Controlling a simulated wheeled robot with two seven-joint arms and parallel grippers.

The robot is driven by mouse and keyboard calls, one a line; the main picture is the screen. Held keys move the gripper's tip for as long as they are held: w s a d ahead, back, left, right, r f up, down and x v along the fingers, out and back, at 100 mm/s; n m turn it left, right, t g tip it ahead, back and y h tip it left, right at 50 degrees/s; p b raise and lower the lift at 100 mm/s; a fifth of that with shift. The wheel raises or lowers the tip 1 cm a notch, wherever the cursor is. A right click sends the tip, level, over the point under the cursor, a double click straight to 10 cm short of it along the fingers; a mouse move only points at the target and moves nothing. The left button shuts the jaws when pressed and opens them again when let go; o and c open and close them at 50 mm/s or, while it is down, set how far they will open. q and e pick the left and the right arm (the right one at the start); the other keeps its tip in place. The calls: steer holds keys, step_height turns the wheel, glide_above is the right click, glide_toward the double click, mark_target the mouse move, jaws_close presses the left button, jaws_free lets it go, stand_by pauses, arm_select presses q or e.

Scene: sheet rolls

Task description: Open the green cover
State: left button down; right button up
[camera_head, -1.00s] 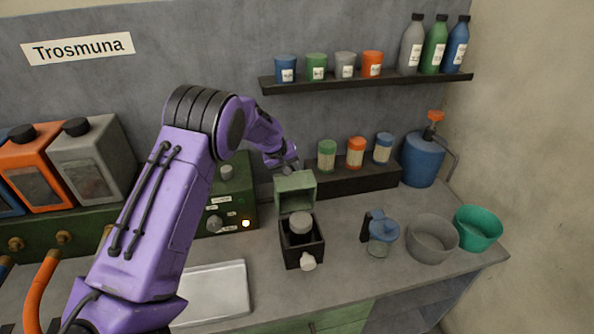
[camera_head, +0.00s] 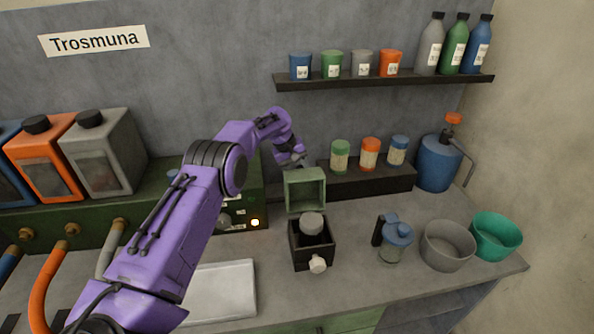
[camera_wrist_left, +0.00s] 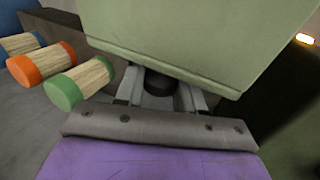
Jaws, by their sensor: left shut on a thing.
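The green cover (camera_head: 305,190) stands raised at the back edge of a small dark box (camera_head: 313,257), its hollow inside facing the head camera. The box is open on top, with a grey round piece (camera_head: 312,223) showing in it and a pale knob (camera_head: 318,264) on its front. My left gripper (camera_head: 296,163) is at the cover's top edge, behind it. In the left wrist view the cover (camera_wrist_left: 190,35) fills the upper middle, and the gripper (camera_wrist_left: 160,97) is shut on it; the fingertips are partly hidden. My right gripper is not in view.
A black rack (camera_head: 367,181) with several lidded jars stands behind, right of the cover. A blue-lidded jug (camera_head: 396,236), grey bowl (camera_head: 447,246) and teal bowl (camera_head: 495,237) stand right. A green control unit (camera_head: 245,200) is left. The counter in front of the box is clear.

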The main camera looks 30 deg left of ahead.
arm_select(q)
steer(key=shift+w, duration=0.1)
steer(key=c, duration=1)
jaws_free()
steer(key=shift+o, duration=1.1)
steer(key=shift+w+f, duration=0.1)
steer(key=b+v, duration=0.2)
steer(key=v, duration=0.8)
steer(key=shift+r, duration=0.3)
